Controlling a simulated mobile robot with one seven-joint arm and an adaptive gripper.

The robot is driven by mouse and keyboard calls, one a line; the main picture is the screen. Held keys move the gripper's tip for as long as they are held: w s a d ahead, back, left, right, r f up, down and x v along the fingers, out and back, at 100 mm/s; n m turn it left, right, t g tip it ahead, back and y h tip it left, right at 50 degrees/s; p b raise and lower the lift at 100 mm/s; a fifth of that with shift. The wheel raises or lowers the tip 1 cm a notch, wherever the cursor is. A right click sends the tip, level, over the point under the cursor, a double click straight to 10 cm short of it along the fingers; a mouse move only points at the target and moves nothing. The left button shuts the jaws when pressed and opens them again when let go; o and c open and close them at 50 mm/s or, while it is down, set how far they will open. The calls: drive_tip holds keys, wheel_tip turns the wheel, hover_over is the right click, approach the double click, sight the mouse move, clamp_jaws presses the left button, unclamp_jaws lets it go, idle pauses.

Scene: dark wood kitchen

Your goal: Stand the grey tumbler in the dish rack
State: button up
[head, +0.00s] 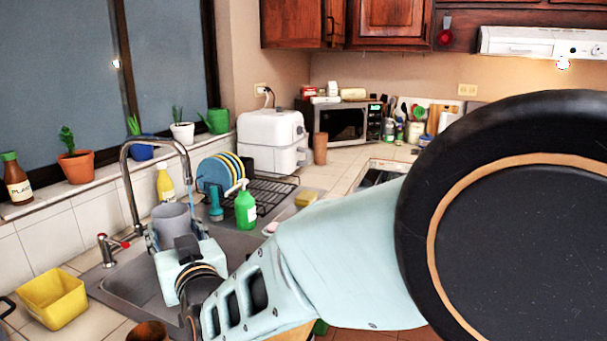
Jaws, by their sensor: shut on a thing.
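The grey tumbler (172,214) is upright over the sink area, left of the dish rack. My gripper (178,232) is shut on it, with a finger on either side, and hides its lower part. I cannot tell how high the tumbler is above the sink. The dish rack (275,190) is a black wire rack on the counter behind and right of the gripper. Several coloured plates (213,173) stand at its left end, and its right part looks empty.
The faucet (128,185) arches just left of and over the tumbler. A yellow bottle (165,184) stands behind the sink. A yellow tub (52,298) is at lower left.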

drive_tip(key=w+d+f+m+t+h, duration=0.15)
drive_tip(key=w+d+f, duration=0.25)
drive_tip(key=d+f, duration=0.4)
drive_tip(key=w+d+f+m+t+h, duration=0.1)
drive_tip(key=w+d+f+m+h, duration=0.15)
drive_tip(key=w+d+f, duration=0.6)
drive_tip(key=s+d+f+m+h, duration=0.1)
drive_tip(key=s+d+f+h, duration=0.3)
drive_tip(key=d, duration=0.7)
drive_tip(key=s+d+f+m+h, duration=0.15)
drive_tip(key=s+d+f, duration=0.35)
drive_tip(key=d, duration=0.6)
wheel_tip(320, 180, down, 12)
drive_tip(key=b, duration=1.1)
drive_tip(key=w+r+p, duration=0.3)
drive_tip(key=r+p, duration=1.1)
drive_tip(key=r, duration=0.6)
drive_tip(key=w+r+p, duration=0.4)
drive_tip(key=r+p, duration=0.9)
drive_tip(key=r, duration=0.8)
drive_tip(key=shift+w+r+p, duration=0.15)
drive_tip(key=shift+w+p, duration=0.05)
drive_tip(key=shift+p, duration=0.15)
drive_tip(key=shift+s+a+t, duration=0.1)
drive_tip(key=shift+t, duration=0.15)
